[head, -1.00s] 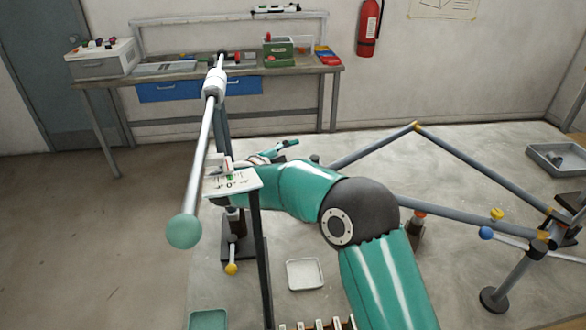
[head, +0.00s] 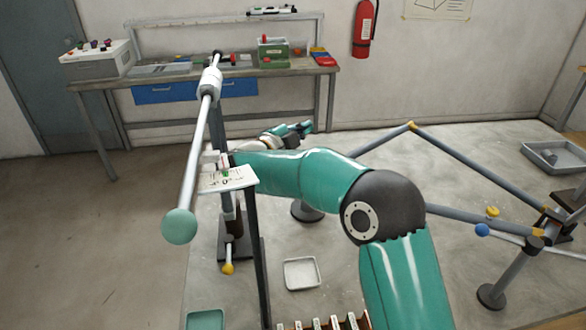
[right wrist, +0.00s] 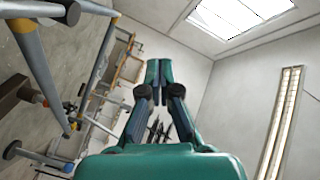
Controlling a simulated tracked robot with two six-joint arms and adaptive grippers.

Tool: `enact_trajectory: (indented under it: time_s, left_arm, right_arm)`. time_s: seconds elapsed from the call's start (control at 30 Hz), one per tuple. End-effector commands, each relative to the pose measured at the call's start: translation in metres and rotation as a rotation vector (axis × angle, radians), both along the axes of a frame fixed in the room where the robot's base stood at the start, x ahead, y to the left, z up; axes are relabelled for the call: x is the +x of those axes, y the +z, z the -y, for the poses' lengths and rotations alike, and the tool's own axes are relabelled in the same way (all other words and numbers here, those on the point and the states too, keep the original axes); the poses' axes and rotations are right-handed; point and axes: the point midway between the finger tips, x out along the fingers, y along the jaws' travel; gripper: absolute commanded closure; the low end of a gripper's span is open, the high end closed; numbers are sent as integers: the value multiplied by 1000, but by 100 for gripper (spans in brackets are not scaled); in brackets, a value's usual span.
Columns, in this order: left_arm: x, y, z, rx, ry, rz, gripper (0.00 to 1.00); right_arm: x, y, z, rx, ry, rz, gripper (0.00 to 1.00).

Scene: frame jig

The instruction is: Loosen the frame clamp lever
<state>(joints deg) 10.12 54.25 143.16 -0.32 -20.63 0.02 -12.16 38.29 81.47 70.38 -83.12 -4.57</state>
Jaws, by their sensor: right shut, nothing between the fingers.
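The bicycle-like frame of grey tubes with orange joints (head: 465,160) stands at the right. A silver lever with a blue ball end (head: 483,230) and a yellow knob (head: 493,212) sit by its lower tube. Another lever with a yellow end (head: 228,268) hangs low on a dark post at left. I cannot tell for sure which is the clamp lever. My right gripper (head: 302,129) is beyond my teal forearm, apart from all of these. In the right wrist view its fingers (right wrist: 158,72) are together and empty. My left gripper is not in view.
A silver rod with a pale green ball (head: 178,226) and a small printed plate (head: 228,179) stand in front at left. A workbench (head: 200,76) lines the back wall.

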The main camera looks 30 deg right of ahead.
Motion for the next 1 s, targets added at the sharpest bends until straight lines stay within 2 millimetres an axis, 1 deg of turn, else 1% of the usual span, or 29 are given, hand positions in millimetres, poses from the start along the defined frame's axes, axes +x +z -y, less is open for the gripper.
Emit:
enact_trajectory:
  time_s: [0.03,0.1,0.2,0.3,0.4,0.47,0.57,0.63,0.83,0.9,1.0]
  left_arm:
    - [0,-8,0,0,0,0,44]
    - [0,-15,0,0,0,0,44]
    - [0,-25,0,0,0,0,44]
    - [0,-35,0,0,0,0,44]
    - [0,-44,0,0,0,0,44]
    - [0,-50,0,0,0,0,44]
    - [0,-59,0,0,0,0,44]
    - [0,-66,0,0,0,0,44]
    - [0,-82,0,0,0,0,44]
    - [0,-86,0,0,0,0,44]
    - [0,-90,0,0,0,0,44]
  right_arm:
    - [-3,-2,18,-38,6,46,100]
    - [-6,1,39,-96,38,130,100]
    - [-13,5,64,-175,123,251,100]
    - [-20,4,79,-225,242,355,100]
    - [-31,-4,84,-243,384,433,100]
    - [-38,-12,83,-236,479,471,100]
    - [-54,-31,77,-193,644,514,100]
    - [-67,-47,67,-141,762,531,100]
    - [-113,-100,29,90,1055,529,100]
    - [-128,-116,16,173,1126,518,100]
    - [-145,-131,0,267,1197,502,100]
